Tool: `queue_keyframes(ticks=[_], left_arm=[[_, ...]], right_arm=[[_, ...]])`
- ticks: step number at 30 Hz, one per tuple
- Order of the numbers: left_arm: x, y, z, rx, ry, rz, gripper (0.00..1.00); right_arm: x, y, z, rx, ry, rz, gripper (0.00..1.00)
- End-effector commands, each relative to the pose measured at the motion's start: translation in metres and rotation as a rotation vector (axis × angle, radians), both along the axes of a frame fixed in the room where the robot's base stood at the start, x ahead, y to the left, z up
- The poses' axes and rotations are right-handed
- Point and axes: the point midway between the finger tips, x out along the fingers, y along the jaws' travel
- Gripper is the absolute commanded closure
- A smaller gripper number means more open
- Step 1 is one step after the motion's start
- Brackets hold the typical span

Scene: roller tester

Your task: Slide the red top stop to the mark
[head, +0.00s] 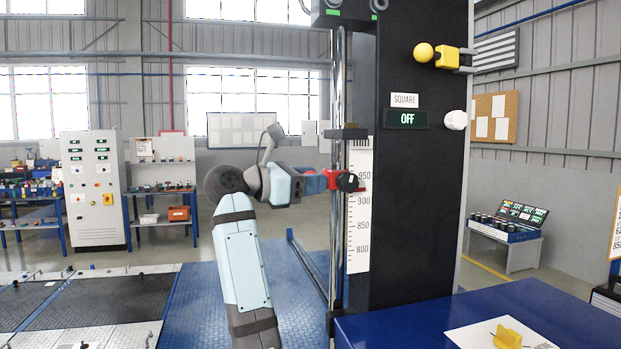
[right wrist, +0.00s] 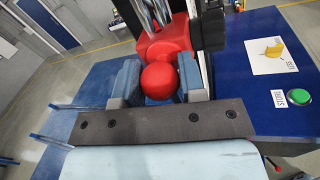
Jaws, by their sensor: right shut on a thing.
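The red top stop (head: 334,179) sits on the upright chrome rods (head: 338,90), with a black knob (head: 348,182) on its side. Its red pointer (head: 362,189) reaches the white scale (head: 359,225) between 900 and 950. In the right wrist view, the stop is a red block (right wrist: 165,38) with a red ball (right wrist: 160,80) in front. My right gripper (head: 316,183) is shut on the red ball; its blue fingers (right wrist: 160,86) stand on either side of it. My left gripper is in neither view.
A black clamp (head: 348,134) crosses the rods above the stop. The black column (head: 415,210) with an OFF display (head: 407,119) stands right of the scale. A blue table (head: 400,325) holds a white sheet with a yellow piece (head: 507,333) and a green button (right wrist: 299,97).

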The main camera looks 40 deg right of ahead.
Motion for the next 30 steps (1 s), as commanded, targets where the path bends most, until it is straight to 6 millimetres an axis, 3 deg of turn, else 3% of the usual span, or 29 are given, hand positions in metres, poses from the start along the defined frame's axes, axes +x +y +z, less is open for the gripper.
queue_keyframes(ticks=[1, 3, 9, 23, 24, 27, 30], left_arm=[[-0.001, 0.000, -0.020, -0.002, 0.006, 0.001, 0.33], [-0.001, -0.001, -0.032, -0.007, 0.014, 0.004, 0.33], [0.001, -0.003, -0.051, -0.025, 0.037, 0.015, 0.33], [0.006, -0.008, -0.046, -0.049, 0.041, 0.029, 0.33], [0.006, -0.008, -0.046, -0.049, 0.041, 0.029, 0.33], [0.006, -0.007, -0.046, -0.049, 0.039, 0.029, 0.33], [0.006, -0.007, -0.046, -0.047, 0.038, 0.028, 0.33]], right_arm=[[0.000, 0.001, -0.021, 0.002, -0.001, 0.000, 1.00], [0.000, 0.000, -0.035, 0.003, 0.000, 0.001, 1.00], [0.000, 0.000, -0.066, 0.002, -0.001, 0.000, 1.00], [0.000, 0.000, -0.073, 0.000, 0.000, 0.000, 1.00], [0.000, 0.000, -0.073, 0.000, 0.000, 0.000, 0.60], [0.000, 0.000, -0.073, 0.000, 0.000, 0.000, 0.38], [0.000, 0.000, -0.073, 0.000, 0.000, 0.000, 0.38]])
